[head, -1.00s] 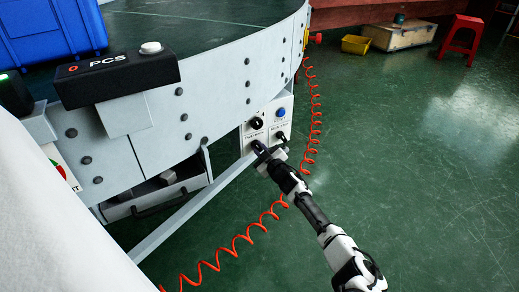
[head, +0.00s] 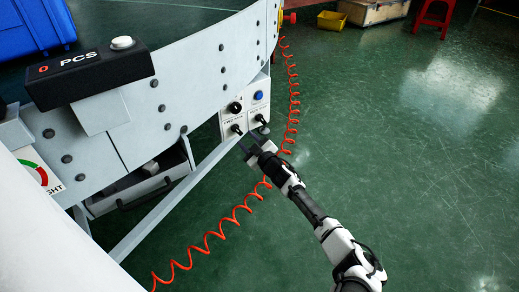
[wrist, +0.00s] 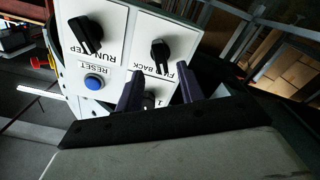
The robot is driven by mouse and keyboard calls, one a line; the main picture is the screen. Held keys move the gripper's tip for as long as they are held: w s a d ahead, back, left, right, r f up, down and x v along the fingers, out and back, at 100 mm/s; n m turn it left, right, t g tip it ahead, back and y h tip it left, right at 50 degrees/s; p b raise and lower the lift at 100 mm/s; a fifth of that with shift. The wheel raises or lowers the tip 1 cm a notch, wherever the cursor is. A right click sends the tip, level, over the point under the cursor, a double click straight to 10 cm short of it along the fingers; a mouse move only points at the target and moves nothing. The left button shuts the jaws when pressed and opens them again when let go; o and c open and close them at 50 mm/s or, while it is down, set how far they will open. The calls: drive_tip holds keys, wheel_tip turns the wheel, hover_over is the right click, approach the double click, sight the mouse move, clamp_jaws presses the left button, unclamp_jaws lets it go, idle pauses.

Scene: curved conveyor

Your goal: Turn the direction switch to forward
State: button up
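The white control panel (head: 225,117) is on the conveyor's side and appears upside down in the wrist view. The black knob (wrist: 160,52) beside the FWD/BACK label (wrist: 172,71) is the direction switch. It is the lower left knob (head: 237,128) in the head view. Its handle runs nearly up and down in the wrist view, slightly tilted. My gripper (head: 247,147) is open just below and in front of this knob. In the wrist view its two dark fingers (wrist: 160,75) are apart, with the knob just beyond their tips. I cannot tell if they touch it.
The panel also has a RUN/STEP knob (wrist: 88,33), a blue RESET button (wrist: 92,82) and another knob (wrist: 150,98), partly hidden, between the fingers. An orange coiled cable (head: 213,243) passes near my gripper. A grey frame bar (head: 165,206) lies to the left. Open green floor lies right.

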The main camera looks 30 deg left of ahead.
drive_tip(key=p+v, duration=0.2)
drive_tip(key=v, duration=0.6)
idle(0.4)
